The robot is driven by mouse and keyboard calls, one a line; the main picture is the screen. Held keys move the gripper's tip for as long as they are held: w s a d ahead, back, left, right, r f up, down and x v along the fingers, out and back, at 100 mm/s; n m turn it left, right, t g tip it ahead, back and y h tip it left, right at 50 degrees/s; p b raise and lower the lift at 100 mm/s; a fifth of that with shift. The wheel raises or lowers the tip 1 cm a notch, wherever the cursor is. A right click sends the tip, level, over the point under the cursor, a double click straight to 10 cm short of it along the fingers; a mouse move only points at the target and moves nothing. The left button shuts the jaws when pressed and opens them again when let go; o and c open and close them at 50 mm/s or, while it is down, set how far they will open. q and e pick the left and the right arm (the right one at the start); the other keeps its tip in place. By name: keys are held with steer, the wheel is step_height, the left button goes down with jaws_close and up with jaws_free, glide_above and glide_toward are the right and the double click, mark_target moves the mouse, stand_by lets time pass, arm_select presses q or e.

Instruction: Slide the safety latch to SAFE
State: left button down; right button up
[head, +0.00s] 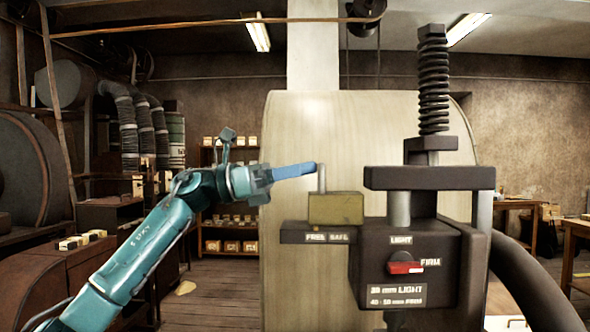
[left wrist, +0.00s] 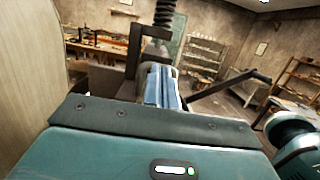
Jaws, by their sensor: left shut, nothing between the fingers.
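The safety latch (head: 336,209) is an olive-brass block with an upright metal pin (head: 321,180) near its left end. It sits on a dark ledge (head: 291,237) marked FREE and SAFE. The pin stands roughly above the FREE and SAFE lettering, nearer FREE. My left gripper (head: 314,168) comes in from the left with its blue fingers shut and empty. Its tips are at the left side of the pin, near the top; I cannot tell whether they touch. The shut fingers also show in the left wrist view (left wrist: 161,88), where the latch is hidden. My right gripper is not in view.
A large pale panel (head: 375,130) stands behind. The space left of the latch is open.

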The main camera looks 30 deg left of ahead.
mark_target(323, 170)
arm_select(q)
steer(key=shift+w+d, duration=0.15)
steer(key=shift+d, duration=0.1)
steer(key=x, duration=0.1)
steer(key=p+x, duration=0.1)
steer(key=x, duration=0.1)
steer(key=shift+w+d+f, duration=0.15)
steer(key=shift+d+f, duration=0.05)
steer(key=shift+d, duration=0.1)
steer(key=shift+f, duration=0.1)
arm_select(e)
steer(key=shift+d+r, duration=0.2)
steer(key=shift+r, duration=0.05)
arm_select(q)
steer(key=shift+a, duration=0.1)
steer(key=shift+a+f, duration=0.2)
steer(key=shift+a, duration=0.15)
steer(key=b+v, duration=0.3)
steer(key=v, duration=0.9)
steer(key=shift+s+a, duration=0.15)
steer(key=shift+s, duration=0.25)
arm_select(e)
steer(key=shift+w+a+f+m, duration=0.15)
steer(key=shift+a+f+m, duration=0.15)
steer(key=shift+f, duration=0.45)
